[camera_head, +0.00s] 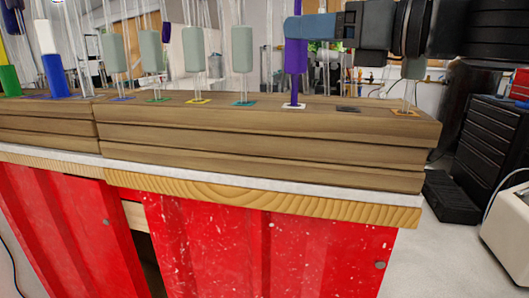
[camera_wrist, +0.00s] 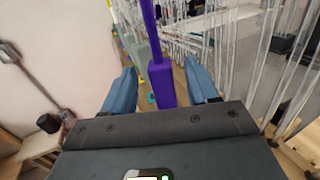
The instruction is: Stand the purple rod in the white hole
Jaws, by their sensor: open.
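The purple rod (camera_head: 295,75) stands upright on the wooden block, with its lower end at the white-marked hole (camera_head: 293,107). How deep it sits I cannot tell. Its thick purple handle also shows in the wrist view (camera_wrist: 160,82), with a thinner purple shaft running up from it. My gripper (camera_head: 300,27) reaches in from the right, and a blue finger crosses in front of the rod in the head view. In the wrist view my gripper (camera_wrist: 162,95) is open, with its two blue fingers on either side of the handle and a gap on each side.
Several clear rods with grey-green grips (camera_head: 193,50) stand left of the purple rod. Another stands at the orange marker (camera_head: 404,111) on the right. A blue-and-white rod (camera_head: 55,75) stands far left on the wooden block (camera_head: 260,140).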

